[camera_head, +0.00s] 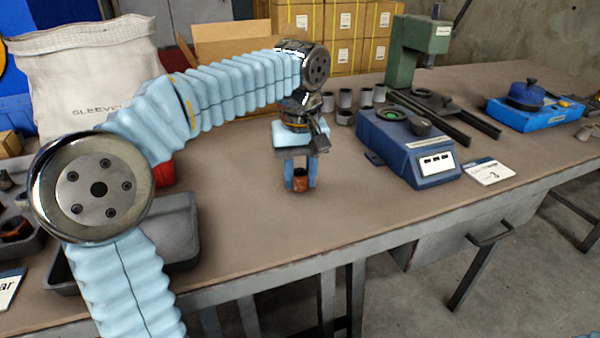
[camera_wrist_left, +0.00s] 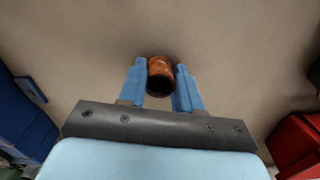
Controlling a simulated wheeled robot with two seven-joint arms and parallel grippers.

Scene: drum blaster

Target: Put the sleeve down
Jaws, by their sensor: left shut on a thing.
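The sleeve (camera_head: 299,181) is a small orange-brown, copper-like cylinder with a dark open end. My left gripper (camera_head: 300,182) is shut on it, with one blue finger on each side. The sleeve also shows in the left wrist view (camera_wrist_left: 160,76) between the fingertips of the left gripper (camera_wrist_left: 160,88). It is at or just above the brown tabletop (camera_head: 250,225); I cannot tell whether it touches. My right gripper is not in view.
A blue machine (camera_head: 408,145) stands right of the gripper, with several grey sleeves (camera_head: 345,98) behind it. A green press (camera_head: 415,50) stands at the back. A dark tray (camera_head: 180,230) and a red container (camera_head: 163,173) are left. The tabletop around the sleeve is clear.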

